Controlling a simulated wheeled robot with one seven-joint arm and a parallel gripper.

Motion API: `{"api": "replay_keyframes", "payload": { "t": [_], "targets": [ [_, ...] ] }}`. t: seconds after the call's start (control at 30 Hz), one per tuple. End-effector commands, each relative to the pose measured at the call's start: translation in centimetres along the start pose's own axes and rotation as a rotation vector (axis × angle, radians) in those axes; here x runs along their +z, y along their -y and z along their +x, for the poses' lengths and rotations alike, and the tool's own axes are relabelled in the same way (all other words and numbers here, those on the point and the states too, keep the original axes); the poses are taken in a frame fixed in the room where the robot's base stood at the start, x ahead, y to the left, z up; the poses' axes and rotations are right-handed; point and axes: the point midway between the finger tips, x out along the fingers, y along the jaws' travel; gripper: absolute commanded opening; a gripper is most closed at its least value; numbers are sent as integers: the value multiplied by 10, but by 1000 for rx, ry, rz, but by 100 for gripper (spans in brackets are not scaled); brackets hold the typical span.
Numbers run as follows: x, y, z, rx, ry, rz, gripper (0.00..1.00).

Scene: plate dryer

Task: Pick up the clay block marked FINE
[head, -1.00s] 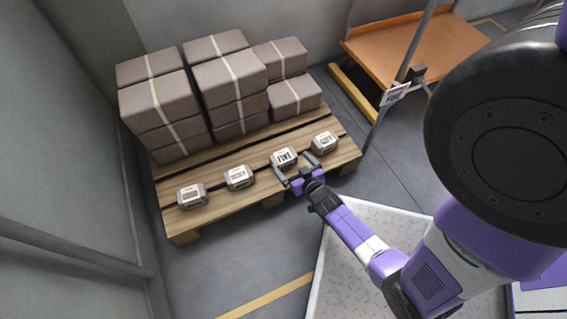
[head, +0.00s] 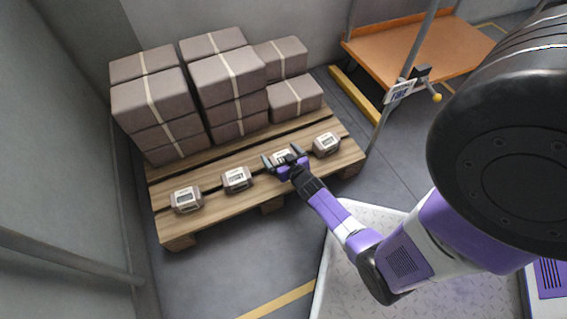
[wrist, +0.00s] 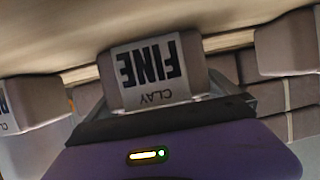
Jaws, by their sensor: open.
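The clay block marked FINE (wrist: 150,72) is a grey-brown block with a white label, seen upside down in the wrist view. It sits on the wooden pallet, and in the head view the block (head: 283,156) is mostly hidden by my gripper. My gripper (head: 284,157) is open, with one finger on either side of this block. In the wrist view the block stands between the two fingers, ahead of the purple gripper body. I cannot tell whether the fingers touch it.
Similar labelled blocks sit on the pallet (head: 215,207): one to the right (head: 326,144) and two to the left (head: 237,179), (head: 186,199). Stacks of strapped grey boxes (head: 225,75) stand behind. An orange shelf (head: 415,50) and a metal post are at the right.

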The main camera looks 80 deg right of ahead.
Motion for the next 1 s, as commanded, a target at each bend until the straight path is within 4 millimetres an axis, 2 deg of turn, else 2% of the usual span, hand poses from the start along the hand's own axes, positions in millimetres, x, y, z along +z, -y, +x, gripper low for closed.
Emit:
{"api": "replay_keyframes", "payload": {
  "t": [0.13, 0.5, 0.57, 0.83, 1.0],
  "targets": [
    [-1, 0, 0, 0, 0, 0, 100],
    [-1, 0, 0, 0, -1, -1, 27],
    [-3, 0, 0, -1, -5, 0, 18],
    [-4, 0, -1, -1, -5, 0, 18],
    [-14, 1, -4, -2, -7, -1, 18]
  ]
}}
